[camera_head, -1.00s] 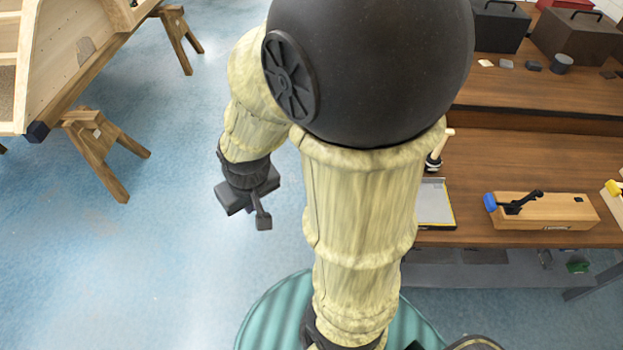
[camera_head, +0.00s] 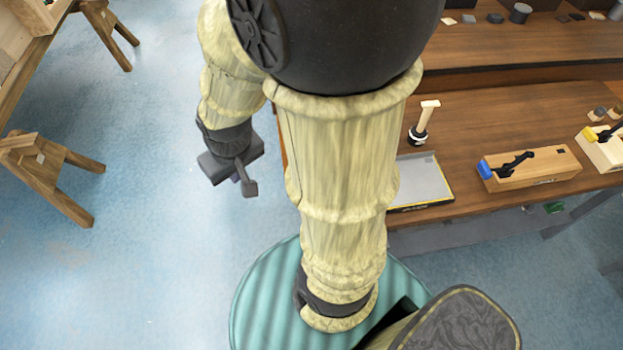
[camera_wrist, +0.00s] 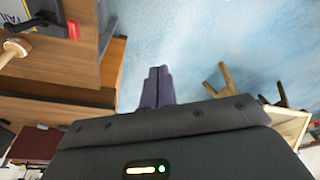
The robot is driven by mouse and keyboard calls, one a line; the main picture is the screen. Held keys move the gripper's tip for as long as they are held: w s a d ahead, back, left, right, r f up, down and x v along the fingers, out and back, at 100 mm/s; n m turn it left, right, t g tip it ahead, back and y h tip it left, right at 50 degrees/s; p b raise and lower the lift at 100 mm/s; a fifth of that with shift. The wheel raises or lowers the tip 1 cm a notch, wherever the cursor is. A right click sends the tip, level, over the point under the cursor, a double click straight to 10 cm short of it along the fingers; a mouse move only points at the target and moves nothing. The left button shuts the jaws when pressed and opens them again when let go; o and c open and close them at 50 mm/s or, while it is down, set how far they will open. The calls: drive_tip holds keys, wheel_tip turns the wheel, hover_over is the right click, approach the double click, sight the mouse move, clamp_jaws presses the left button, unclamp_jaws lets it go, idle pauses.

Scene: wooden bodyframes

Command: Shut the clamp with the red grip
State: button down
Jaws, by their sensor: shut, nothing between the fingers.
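A small red grip (camera_wrist: 74,30) shows at the upper left of the wrist view, at the end of a dark part on a wooden bench. It is probably the red-grip clamp, but its lever position cannot be made out. In the head view I see no red grip; my arm covers part of the bench. My gripper (camera_head: 249,189) hangs over the blue floor, left of the bench, apart from any clamp. In the wrist view its fingers (camera_wrist: 157,87) are together and empty, with the red grip off to their left.
A clamp with a blue grip (camera_head: 485,168) and one with a yellow grip (camera_head: 590,133) stand on the bench (camera_head: 475,120). A grey tray (camera_head: 425,180) and a wooden-handled tool (camera_head: 424,118) are nearer my arm. Wooden trestles (camera_head: 45,170) stand left; floor between is clear.

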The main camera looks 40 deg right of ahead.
drive_tip(key=shift+s, duration=0.1)
drive_tip(key=w+d+f+n+g+h+b, duration=0.2)
drive_tip(key=d+f+n+g+h+b, duration=0.1)
drive_tip(key=f, duration=0.5)
drive_tip(key=w+d+f+n+g+h+b, duration=0.2)
drive_tip(key=d+f+n+g+h+b, duration=0.1)
drive_tip(key=d+f+n+h+b, duration=0.1)
drive_tip(key=w+d+f+n+g+h+b, duration=0.2)
drive_tip(key=d+f+b, duration=0.5)
drive_tip(key=f, duration=0.6)
drive_tip(key=n+g+h+b, duration=0.1)
drive_tip(key=n+b, duration=0.1)
drive_tip(key=shift+w+d+n+h, duration=0.2)
drive_tip(key=shift+w+n+h, duration=0.2)
drive_tip(key=x, duration=1)
drive_tip(key=shift+s, duration=0.15)
